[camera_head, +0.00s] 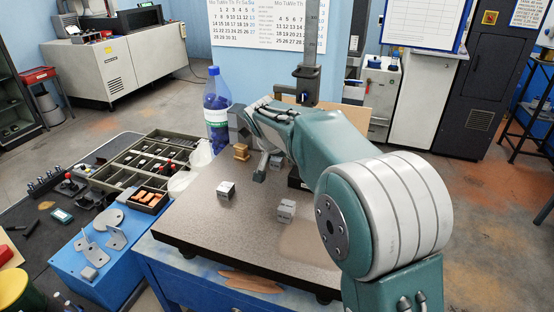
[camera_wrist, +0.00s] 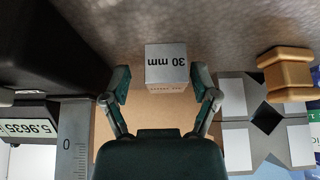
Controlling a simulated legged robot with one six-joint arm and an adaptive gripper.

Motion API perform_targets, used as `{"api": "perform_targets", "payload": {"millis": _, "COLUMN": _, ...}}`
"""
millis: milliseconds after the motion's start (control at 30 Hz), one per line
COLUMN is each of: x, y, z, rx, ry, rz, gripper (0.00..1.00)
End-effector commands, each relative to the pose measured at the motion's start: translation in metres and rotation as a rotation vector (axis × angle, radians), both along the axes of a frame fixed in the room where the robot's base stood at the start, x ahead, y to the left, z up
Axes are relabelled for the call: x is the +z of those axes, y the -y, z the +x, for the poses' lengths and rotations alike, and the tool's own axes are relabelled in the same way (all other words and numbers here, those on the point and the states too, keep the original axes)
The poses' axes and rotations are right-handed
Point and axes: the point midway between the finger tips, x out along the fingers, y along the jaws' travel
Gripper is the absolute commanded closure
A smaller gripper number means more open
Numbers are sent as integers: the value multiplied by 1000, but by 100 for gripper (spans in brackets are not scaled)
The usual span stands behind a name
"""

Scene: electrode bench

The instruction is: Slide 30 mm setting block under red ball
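The 30 mm setting block (camera_wrist: 166,68), a grey cube marked "30 mm", shows between the fingertips of my gripper (camera_wrist: 163,88) in the wrist view. My gripper is open, with a gap on each side of the block. In the head view my gripper (camera_head: 264,165) is low over the granite plate, partly hidden by my arm. I cannot pick out this block there. The height gauge (camera_head: 308,82) stands upright behind my arm; its scale (camera_wrist: 72,145) and a display (camera_wrist: 28,134) show in the wrist view. I cannot see the red ball in either view.
Two other grey blocks (camera_head: 226,190) (camera_head: 286,210) sit on the granite plate (camera_head: 240,235). A brass piece (camera_wrist: 285,74) and grey V-shaped blocks (camera_wrist: 262,118) are right of my gripper in the wrist view. A dark bulky part (camera_wrist: 60,45) is on the left. A bottle (camera_head: 217,110) stands behind.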

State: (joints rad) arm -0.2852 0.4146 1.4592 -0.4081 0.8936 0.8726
Motion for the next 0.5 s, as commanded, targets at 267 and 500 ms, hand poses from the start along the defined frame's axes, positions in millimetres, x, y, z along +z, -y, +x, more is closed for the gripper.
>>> {"api": "perform_targets", "payload": {"millis": 267, "x": 2, "y": -3, "z": 0, "rx": 1, "ry": 4, "rz": -1, "gripper": 18}}
{"api": "perform_targets", "payload": {"millis": 500, "x": 21, "y": -6, "z": -9, "rx": 2, "ry": 8, "rz": 1, "gripper": 18}}
